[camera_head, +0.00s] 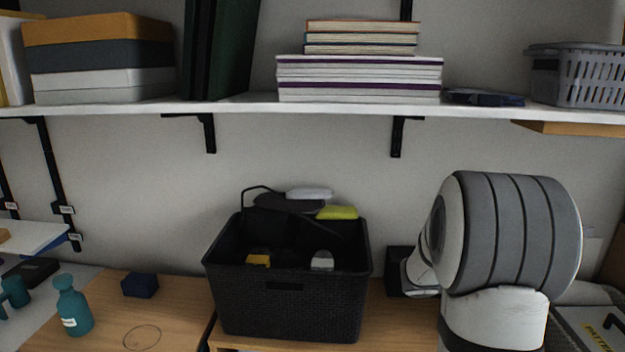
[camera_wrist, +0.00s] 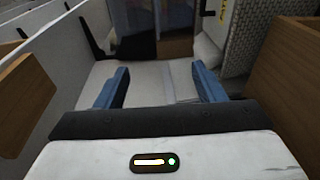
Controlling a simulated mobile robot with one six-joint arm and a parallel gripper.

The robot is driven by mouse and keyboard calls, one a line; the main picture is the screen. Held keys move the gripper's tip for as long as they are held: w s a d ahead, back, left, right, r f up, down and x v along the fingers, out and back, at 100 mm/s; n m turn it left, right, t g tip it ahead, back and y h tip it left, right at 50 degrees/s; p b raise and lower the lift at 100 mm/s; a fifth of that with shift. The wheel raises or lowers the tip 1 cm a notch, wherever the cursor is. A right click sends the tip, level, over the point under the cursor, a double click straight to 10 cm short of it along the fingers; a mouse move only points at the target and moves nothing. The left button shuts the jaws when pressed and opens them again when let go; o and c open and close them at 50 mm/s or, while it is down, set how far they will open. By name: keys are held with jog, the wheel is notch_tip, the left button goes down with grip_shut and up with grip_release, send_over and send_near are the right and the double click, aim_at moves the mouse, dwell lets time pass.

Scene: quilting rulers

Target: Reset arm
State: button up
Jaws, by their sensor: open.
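My gripper (camera_wrist: 160,88) shows in the wrist view with its two blue fingers wide apart. Nothing is between the fingers; a pale flat surface lies beyond them. In the head view my white and grey arm stands at the right, and the gripper itself is hidden from that camera.
A black basket (camera_head: 285,308) with several items stands on the wooden table (camera_head: 185,310). A teal bottle (camera_head: 73,310) and a dark blue box (camera_head: 140,285) are at the left. A loaded white shelf (camera_head: 235,104) runs above. In the wrist view, wooden panels (camera_wrist: 28,100) flank the gripper.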

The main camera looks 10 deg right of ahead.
jog(key=s+a+t+y+p, duration=0.2)
jog(key=a+y, duration=0.3)
jog(key=a, duration=0.7)
jog(key=s+a+n+t+y+p, duration=0.1)
jog(key=s+a+y, duration=0.3)
jog(key=a, duration=0.8)
jog(key=s+a+t+y+p, duration=0.2)
jog(key=a+y, duration=0.6)
jog(key=a, duration=0.4)
jog(key=shift+s+a+r+n+t+p, duration=0.2)
jog(key=shift+s+a+n+t+p, duration=0.15)
jog(key=shift+s+p, duration=0.6)
